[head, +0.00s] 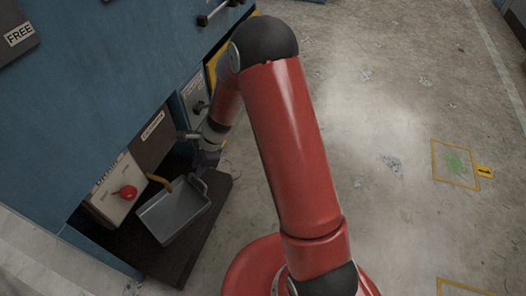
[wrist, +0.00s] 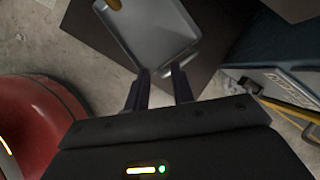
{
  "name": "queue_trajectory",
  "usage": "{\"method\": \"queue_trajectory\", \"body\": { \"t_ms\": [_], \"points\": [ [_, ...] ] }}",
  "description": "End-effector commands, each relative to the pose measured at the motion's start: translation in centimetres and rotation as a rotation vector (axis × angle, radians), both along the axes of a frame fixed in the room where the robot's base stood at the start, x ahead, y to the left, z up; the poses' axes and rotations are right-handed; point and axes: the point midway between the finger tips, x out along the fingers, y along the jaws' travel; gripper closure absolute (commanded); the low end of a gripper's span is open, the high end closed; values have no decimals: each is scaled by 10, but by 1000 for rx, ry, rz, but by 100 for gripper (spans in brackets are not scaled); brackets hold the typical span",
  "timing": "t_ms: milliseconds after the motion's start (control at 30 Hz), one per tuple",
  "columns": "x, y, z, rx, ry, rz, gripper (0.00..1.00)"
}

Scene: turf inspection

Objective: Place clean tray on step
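The grey tray (head: 172,212) is over the dark step (head: 190,252) at the foot of the blue machine. It looks empty inside, and I cannot tell whether it lies fully flat on the step. My gripper (head: 203,172) is at the tray's upper right end, by its small handle. In the wrist view my two dark fingers (wrist: 160,72) stand apart at the near end of the tray (wrist: 155,32), with the handle close to their tips. I see no firm contact between the fingers and the handle. The step (wrist: 215,65) shows around the tray there too.
The blue machine (head: 95,100) rises behind the step. A panel with a red knob (head: 128,192), a yellow curved part (head: 160,182) and a dark labelled panel (head: 152,138) are close to the tray. Concrete floor (head: 400,110) at the right is mostly clear.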

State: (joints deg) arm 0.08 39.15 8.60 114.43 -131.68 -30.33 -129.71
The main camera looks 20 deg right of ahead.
Motion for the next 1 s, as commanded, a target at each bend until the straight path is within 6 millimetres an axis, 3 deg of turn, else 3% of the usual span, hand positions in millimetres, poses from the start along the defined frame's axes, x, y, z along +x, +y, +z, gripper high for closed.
{"method": "queue_trajectory", "body": {
  "t_ms": [33,100,200,267,400,500,567,600,700,800,900,1000],
  "points": [
    [21,-6,34,10,-41,-208,76],
    [46,-21,79,57,-74,-558,76],
    [64,-53,146,189,-92,-1071,76],
    [65,-77,184,301,-86,-1371,76],
    [35,-134,258,655,3,-2035,76],
    [-10,-169,293,969,146,-2465,76],
    [-43,-183,306,1174,273,-2697,76],
    [-66,-190,311,-1304,-376,2819,76],
    [-126,-195,314,-1205,-523,2308,76],
    [-176,-185,310,-1066,-628,1898,76],
    [-212,-170,304,-930,-689,1613,76],
    [-232,-158,301,-834,-717,1448,76]
  ]
}}
